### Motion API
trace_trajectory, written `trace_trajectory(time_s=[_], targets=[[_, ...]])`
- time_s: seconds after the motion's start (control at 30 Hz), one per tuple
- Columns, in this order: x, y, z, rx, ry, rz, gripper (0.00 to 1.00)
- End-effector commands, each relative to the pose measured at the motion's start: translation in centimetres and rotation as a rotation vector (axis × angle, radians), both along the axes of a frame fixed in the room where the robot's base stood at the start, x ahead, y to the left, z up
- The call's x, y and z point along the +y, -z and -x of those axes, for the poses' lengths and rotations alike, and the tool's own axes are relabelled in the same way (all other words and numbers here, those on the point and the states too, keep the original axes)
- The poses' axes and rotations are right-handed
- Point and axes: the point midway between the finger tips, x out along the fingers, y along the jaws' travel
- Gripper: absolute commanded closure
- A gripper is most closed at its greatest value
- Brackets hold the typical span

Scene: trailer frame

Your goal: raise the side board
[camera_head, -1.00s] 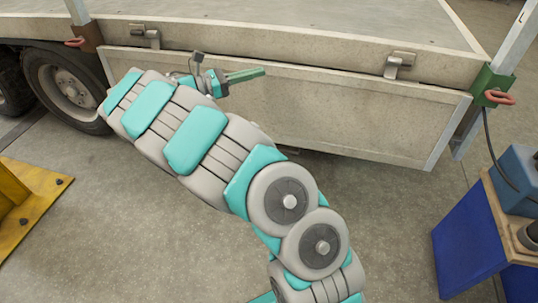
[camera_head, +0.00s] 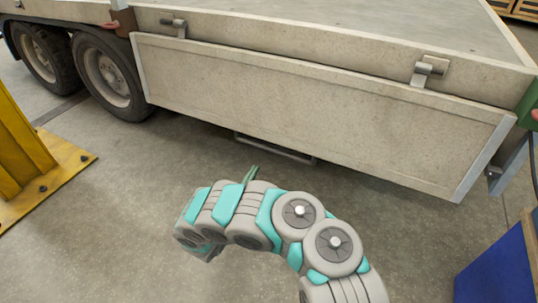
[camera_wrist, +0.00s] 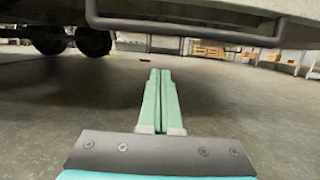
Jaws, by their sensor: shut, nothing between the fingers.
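The side board (camera_head: 310,108) is a long pale panel with a metal edge. It hangs down along the trailer's side, below the bed, in the head view. Two hinges show along its top, a left hinge (camera_head: 175,26) and a right hinge (camera_head: 428,70). My gripper (camera_head: 253,170) is low in front of the board, mostly hidden behind my own arm in the head view. In the wrist view my gripper's green fingers (camera_wrist: 160,78) are shut together with nothing between them, pointing under the trailer. The fingers are apart from the board.
A metal step bar (camera_head: 275,148) hangs beneath the board; it also crosses the top of the wrist view (camera_wrist: 185,32). Wheels (camera_head: 107,78) stand at left. A yellow stand (camera_head: 25,140) is on the left, a blue box (camera_head: 500,265) at lower right. Floor before the board is clear.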

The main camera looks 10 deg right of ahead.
Motion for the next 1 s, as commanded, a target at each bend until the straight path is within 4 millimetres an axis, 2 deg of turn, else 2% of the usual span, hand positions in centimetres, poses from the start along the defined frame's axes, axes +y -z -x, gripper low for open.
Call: trace_trajectory(time_s=[0.13, 0.27, 0.67, 0.7, 0.77, 1.0], targets=[[0.0, 0.2, -0.5, 0.003, -0.009, -0.001, 1.00], [-1.2, -0.1, -1.9, 0.003, -0.005, -0.002, 1.00], [-5.7, -2.1, -8.1, 0.000, -0.003, -0.002, 1.00], [-4.8, -2.7, -7.5, 0.001, -0.012, 0.002, 1.00], [-4.4, -3.2, -6.9, 0.002, -0.013, 0.003, 1.00], [-3.5, -4.3, -5.6, 0.004, -0.010, -0.001, 1.00]])
